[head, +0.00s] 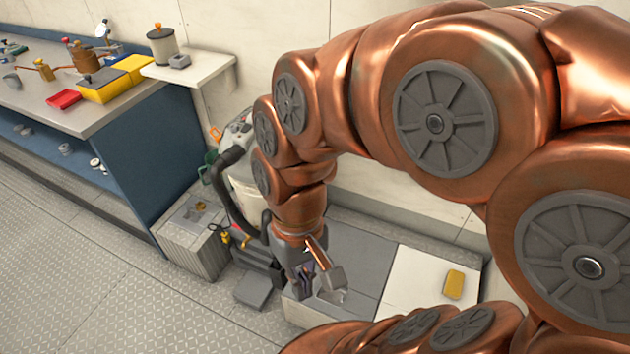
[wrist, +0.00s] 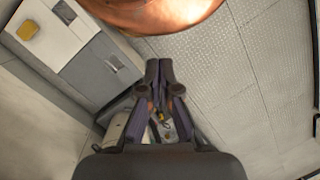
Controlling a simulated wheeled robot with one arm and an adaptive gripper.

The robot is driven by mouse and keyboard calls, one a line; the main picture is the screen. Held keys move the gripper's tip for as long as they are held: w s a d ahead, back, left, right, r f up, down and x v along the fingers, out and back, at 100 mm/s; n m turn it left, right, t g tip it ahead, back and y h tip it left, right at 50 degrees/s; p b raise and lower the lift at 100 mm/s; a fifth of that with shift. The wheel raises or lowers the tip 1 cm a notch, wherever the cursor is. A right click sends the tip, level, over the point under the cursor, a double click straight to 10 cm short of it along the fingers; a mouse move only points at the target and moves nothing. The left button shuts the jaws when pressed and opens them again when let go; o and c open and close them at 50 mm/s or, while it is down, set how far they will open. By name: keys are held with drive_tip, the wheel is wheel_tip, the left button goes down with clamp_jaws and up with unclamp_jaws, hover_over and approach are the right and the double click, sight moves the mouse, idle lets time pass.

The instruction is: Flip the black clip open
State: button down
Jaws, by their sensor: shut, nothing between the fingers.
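I cannot make out the black clip for certain in either view. A white canister machine (head: 243,190) with a black hose (head: 221,185) stands by the wall, partly hidden behind my arm. Dark parts lie around its base, with small yellow and red pieces beside them, too small to tell apart. My gripper (head: 303,285) points down just right of that base, in front of a grey-topped box. In the wrist view my gripper (wrist: 159,66) has its fingertips together and empty. Whitish and dark parts with a small yellow piece show behind and between its fingers.
The low box (head: 357,262) has a grey top and a white section bearing a yellow block (head: 454,284). A ribbed grey box (head: 190,241) stands left of the machine. A blue workbench (head: 125,135) with tools is at left. The metal floor (head: 95,265) in front is clear.

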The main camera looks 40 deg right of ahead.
drive_tip(key=w+a+f+m+g+y+b, duration=0.1)
drive_tip(key=w+a+f+m+y+b, duration=0.3)
drive_tip(key=w, duration=0.3)
drive_tip(key=w+a+f+m+y+b, duration=0.1)
drive_tip(key=w+a+f+y+b, duration=0.25)
drive_tip(key=w+a+b, duration=0.35)
drive_tip(key=w+d+f+m+t+y+b, duration=0.3)
drive_tip(key=w+d+m+y+b, duration=0.15)
drive_tip(key=w, duration=0.45)
drive_tip(key=w+d+f+m+t+y+b, duration=0.2)
drive_tip(key=w+d+f+m+y+b, duration=0.15)
drive_tip(key=w+d, duration=0.4)
drive_tip(key=w+d+f+m+t+b, duration=0.3)
drive_tip(key=w+d+f+m+t, duration=0.25)
drive_tip(key=d, duration=0.35)
drive_tip(key=w+d+f+m+t+b, duration=0.45)
drive_tip(key=d+f, duration=0.25)
drive_tip(key=d, duration=0.3)
drive_tip(key=s+d+f+m+t+h+b, duration=0.1)
drive_tip(key=d+f+m+t+h+b, duration=0.1)
drive_tip(key=d+f, duration=0.5)
drive_tip(key=s+d+f+m+t+h+b, duration=0.1)
drive_tip(key=d+f+m+t+h, duration=0.3)
drive_tip(key=d, duration=0.7)
wheel_tip(320, 180, down, 3)
drive_tip(key=shift+s+d+r+b, duration=0.15)
drive_tip(key=shift+s+d+b, duration=0.2)
drive_tip(key=shift+b, duration=0.25)
drive_tip(key=shift+w+a, duration=0.1)
drive_tip(key=shift+a, duration=0.05)
